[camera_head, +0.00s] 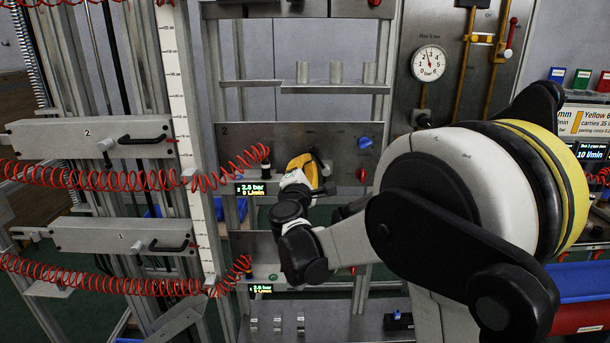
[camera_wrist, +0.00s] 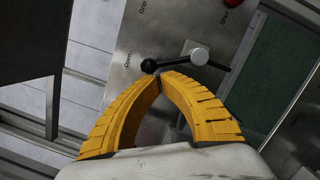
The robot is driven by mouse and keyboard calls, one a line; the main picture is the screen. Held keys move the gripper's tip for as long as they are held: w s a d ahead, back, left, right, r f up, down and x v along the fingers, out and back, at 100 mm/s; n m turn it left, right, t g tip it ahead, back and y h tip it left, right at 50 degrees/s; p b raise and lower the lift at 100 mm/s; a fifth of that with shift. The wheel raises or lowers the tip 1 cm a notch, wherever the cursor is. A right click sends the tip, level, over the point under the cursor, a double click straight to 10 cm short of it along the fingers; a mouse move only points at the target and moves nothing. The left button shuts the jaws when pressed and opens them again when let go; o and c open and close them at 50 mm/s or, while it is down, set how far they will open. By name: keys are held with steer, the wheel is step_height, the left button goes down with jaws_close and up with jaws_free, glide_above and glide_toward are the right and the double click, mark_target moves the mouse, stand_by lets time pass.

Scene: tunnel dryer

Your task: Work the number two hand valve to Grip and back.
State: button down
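The hand valve shows in the wrist view as a pale square hub (camera_wrist: 199,55) with a black lever whose ball knob (camera_wrist: 149,65) points left. In the head view my gripper (camera_head: 308,168) is in front of the panel marked 2 (camera_head: 228,145) and hides the valve. The panel's display (camera_head: 252,188) reads about 2.5 bar.
A blue knob (camera_head: 365,142) and a red knob (camera_head: 361,174) sit right of my gripper. Red coiled hoses (camera_head: 130,180) run left from the panels. A shelf with metal cylinders (camera_head: 335,72) is above. A pressure gauge (camera_head: 429,63) hangs at right.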

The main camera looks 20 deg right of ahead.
steer(key=shift+w+d, duration=0.2)
steer(key=shift+w, duration=0.3)
